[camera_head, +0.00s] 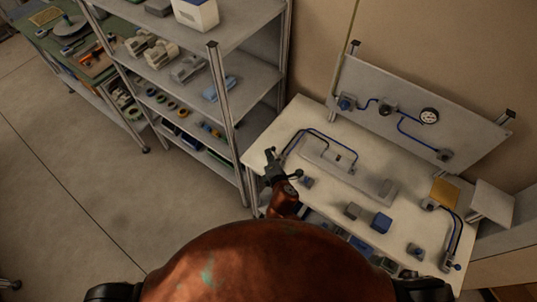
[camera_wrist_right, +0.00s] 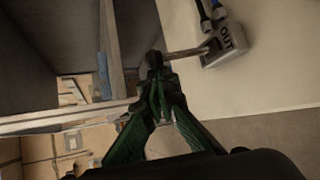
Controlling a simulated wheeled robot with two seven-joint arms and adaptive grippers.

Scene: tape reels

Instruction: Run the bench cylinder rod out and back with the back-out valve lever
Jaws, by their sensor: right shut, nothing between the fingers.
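My right gripper (camera_head: 272,163) is at the bench's left end in the head view. In the right wrist view its green fingers (camera_wrist_right: 158,95) are closed together, with nothing seen between them. A grey valve block marked OUT (camera_wrist_right: 222,45) stands just beyond them. Its metal lever (camera_wrist_right: 187,53) reaches left to a dark end at the fingertips; whether they touch I cannot tell. The cylinder (camera_head: 345,168) lies along the bench, with blue tubes (camera_head: 318,132) at its left end. My left gripper is not in view.
A shelf rack (camera_head: 222,95) stands close left of the bench (camera_head: 340,205). Behind is a sloped panel with a gauge (camera_head: 429,115). Blue and grey blocks (camera_head: 381,222) sit at the bench front. Tubes and another fitting (camera_head: 456,266) are at the right.

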